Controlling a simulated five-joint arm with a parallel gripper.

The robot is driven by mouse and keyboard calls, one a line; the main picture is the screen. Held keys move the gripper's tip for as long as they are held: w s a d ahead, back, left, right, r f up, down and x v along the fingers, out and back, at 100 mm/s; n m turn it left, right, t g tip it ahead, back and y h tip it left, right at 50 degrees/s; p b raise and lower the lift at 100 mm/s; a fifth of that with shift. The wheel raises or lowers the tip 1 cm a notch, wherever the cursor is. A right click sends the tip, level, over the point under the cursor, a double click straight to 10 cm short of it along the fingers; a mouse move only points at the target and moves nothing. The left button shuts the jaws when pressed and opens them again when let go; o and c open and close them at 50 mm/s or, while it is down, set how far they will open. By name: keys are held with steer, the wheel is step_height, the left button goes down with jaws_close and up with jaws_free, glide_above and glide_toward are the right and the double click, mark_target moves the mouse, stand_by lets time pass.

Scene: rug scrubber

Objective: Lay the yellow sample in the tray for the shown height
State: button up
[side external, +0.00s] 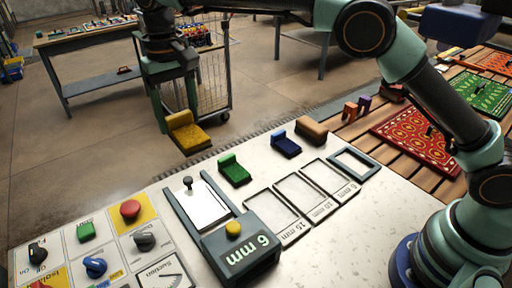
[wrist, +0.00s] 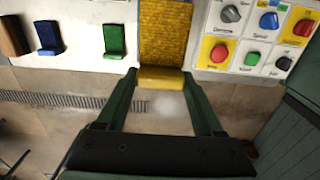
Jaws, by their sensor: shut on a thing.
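My gripper (wrist: 161,84) is shut on the yellow sample (wrist: 165,32), a textured pad with a raised end bar between the fingers. In the side external view the yellow sample (side external: 187,133) hangs in the air at the bench's far edge, tilted, under my gripper (side external: 178,112). The gauge (side external: 240,250) displays "6 mm". Three shallow trays lie on the white bench. The one farthest right (side external: 328,177) appears labelled 6 mm; the middle tray (side external: 301,194) has a small label, and the nearest tray (side external: 272,214) appears labelled 15 mm. All three look empty.
A green sample (side external: 234,170), a blue sample (side external: 284,145) and a brown block (side external: 312,131) stand behind the trays. A dark open frame (side external: 354,164) lies right of them. A control panel (side external: 105,245) with knobs fills the bench's left. Patterned rugs (side external: 418,140) lie right.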

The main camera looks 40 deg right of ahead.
steer(key=d+r, duration=0.2)
steer(key=d, duration=1.4)
steer(key=s+d+f, duration=0.2)
steer(key=s+d, duration=0.9)
steer(key=d, duration=0.4)
steer(key=f, duration=2)
steer(key=shift+w+d+f, duration=0.15)
steer(key=shift+w+d, duration=0.05)
steer(key=shift+d, duration=0.05)
steer(key=shift+f, duration=0.1)
